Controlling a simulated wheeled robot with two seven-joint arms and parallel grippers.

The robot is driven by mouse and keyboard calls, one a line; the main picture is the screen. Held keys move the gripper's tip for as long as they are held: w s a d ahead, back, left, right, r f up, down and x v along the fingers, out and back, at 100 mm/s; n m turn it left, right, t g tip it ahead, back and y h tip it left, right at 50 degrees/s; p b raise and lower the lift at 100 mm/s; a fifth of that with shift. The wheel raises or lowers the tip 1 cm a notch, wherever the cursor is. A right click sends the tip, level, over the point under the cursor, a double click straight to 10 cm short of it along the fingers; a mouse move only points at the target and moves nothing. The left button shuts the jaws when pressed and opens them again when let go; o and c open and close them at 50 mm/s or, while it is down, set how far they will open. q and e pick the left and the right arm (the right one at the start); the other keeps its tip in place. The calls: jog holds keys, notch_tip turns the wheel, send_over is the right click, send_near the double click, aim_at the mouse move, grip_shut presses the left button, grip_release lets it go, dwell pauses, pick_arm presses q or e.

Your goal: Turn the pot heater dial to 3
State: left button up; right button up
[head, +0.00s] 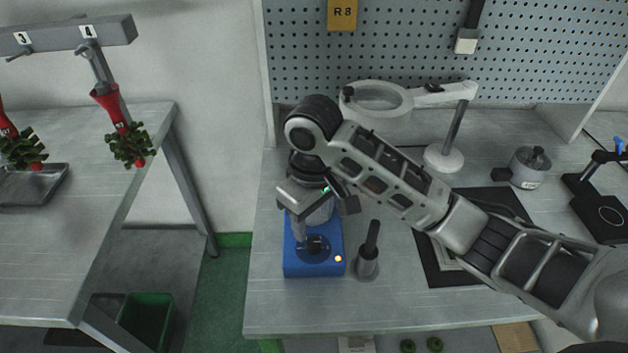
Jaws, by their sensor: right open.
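The pot heater (297,267) is a blue box on the workbench, with a black dial (314,246) on its front part and a small lit orange lamp at its front right. A metal pot (320,214) seems to stand on the heater, mostly hidden by my right gripper. My right gripper (318,220) comes in from the right, pointing down over the heater. It is open and empty, with one finger close behind the dial. Contact with the dial cannot be told, and the dial's number marks are too small to read. My left gripper is not in view.
A dark tool in a metal holder (368,263) stands just right of the heater. A ring magnifier lamp (443,158) and a small grey pot (529,167) are farther back. A dark mat (433,262) lies under my right arm. The bench's front left is clear.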

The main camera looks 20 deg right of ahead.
aim_at(314, 242)
notch_tip(314, 242, up, 10)
dwell(0.3)
dwell(0.4)
